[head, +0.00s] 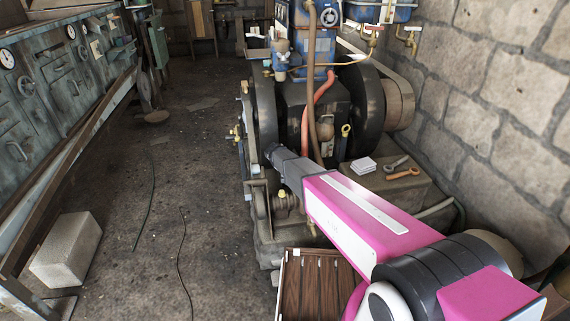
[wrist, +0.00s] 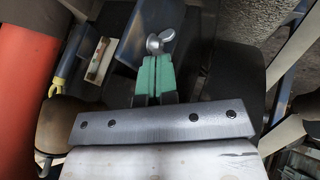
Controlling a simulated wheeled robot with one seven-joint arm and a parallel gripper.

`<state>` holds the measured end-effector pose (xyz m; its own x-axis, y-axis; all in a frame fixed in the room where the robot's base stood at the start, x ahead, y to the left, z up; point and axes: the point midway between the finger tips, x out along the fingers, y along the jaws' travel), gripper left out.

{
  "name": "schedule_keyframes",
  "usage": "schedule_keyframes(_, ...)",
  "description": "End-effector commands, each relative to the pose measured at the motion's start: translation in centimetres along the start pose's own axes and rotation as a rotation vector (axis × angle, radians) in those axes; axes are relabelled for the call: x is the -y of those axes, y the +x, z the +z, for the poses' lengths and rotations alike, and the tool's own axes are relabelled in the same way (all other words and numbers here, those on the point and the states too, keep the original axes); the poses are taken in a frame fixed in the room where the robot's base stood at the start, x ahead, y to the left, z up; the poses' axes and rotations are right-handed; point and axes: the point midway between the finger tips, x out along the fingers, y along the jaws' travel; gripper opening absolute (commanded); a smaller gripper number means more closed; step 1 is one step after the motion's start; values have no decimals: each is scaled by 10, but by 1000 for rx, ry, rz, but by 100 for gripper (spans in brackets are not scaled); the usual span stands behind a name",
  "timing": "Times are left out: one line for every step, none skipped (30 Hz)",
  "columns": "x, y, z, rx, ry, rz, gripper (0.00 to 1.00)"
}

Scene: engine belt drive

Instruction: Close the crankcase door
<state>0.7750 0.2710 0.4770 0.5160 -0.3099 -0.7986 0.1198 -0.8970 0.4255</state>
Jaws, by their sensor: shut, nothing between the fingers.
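The engine's dark crankcase body (head: 342,118) stands between two large black flywheels in the head view. I cannot make out the crankcase door for certain; a dark bluish panel (wrist: 133,48) beside my fingertips in the wrist view may be part of it. My gripper (wrist: 156,62) has green fingers pressed together, with nothing held. A rounded silver metal fitting (wrist: 160,42) shows right at the fingertips; I cannot tell whether they touch it. In the head view my arm reaches to the left flywheel (head: 264,105), and the fingertips are not clearly visible there.
A red hose (head: 309,103) and a brown pipe (head: 312,80) run down the engine front. Wrenches (head: 403,171) and a white stack (head: 363,165) lie on the ledge at right. A stone wall (head: 490,110) bounds the right; the floor (head: 190,170) at left is mostly open.

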Motion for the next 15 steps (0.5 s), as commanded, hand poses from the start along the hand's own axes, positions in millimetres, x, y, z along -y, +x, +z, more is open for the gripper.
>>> schedule_keyframes(1, 12, -1, 2, 0, 1, 0)
schedule_keyframes(0, 18, -1, 1, 0, 0, 0)
schedule_keyframes(1, 24, -2, 1, 0, 0, 0)
schedule_keyframes(-6, 24, -1, 0, 2, 0, 0)
schedule_keyframes(-11, 25, 0, 0, 1, 1, 0)
schedule_keyframes(-16, 28, 0, 0, 2, 1, 0)
schedule_keyframes(-20, 29, 0, 1, 2, 1, 0)
schedule_keyframes(-23, 31, 0, 1, 2, 1, 0)
schedule_keyframes(-26, 33, 0, 0, 1, 1, 0)
schedule_keyframes(-28, 34, 0, 0, 1, 0, 0)
schedule_keyframes(-30, 35, 0, 0, 0, 0, 0)
schedule_keyframes(-32, 36, 0, 0, 0, 0, 0)
schedule_keyframes(-33, 36, 0, 0, 0, 0, 0)
schedule_keyframes(-34, 37, 0, -1, 0, 0, 0)
schedule_keyframes(-35, 38, 0, -1, 0, 0, 0)
